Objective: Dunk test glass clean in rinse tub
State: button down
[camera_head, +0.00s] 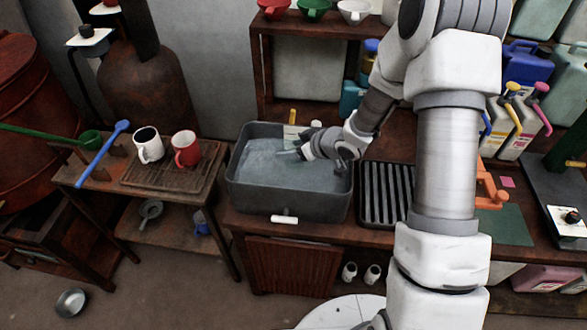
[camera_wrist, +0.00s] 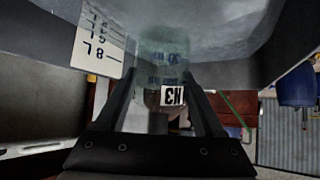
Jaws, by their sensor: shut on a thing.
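The rinse tub (camera_head: 335,208) is a dark grey open box on the bench, holding pale grey, cloudy water (camera_head: 265,170). My gripper (camera_head: 299,150) reaches in over the tub from the right, low near its back half. It is shut on the clear test glass (camera_head: 287,154), which points left. In the wrist view my gripper (camera_wrist: 160,84) has one finger on each side of the glass (camera_wrist: 160,50). The glass has blue markings and a white label reading like "H3" or "N3". Its far end blurs into the water, so how deep it sits is unclear.
A ribbed black rack (camera_head: 385,195) stands right of the tub. Left, a side table carries a tray with a white mug (camera_head: 148,145) and a red mug (camera_head: 186,149). The tub walls stand close around my gripper. A white scale card (camera_wrist: 98,42) is on the tub wall.

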notch_tip(320, 180, up, 9)
jog(key=p, duration=0.7)
jog(key=shift+p, duration=0.4)
jog(key=shift+f+b, duration=0.15)
jog(key=shift+b, duration=0.3)
jog(key=shift+w+b, duration=0.15)
jog(key=shift+b, duration=0.25)
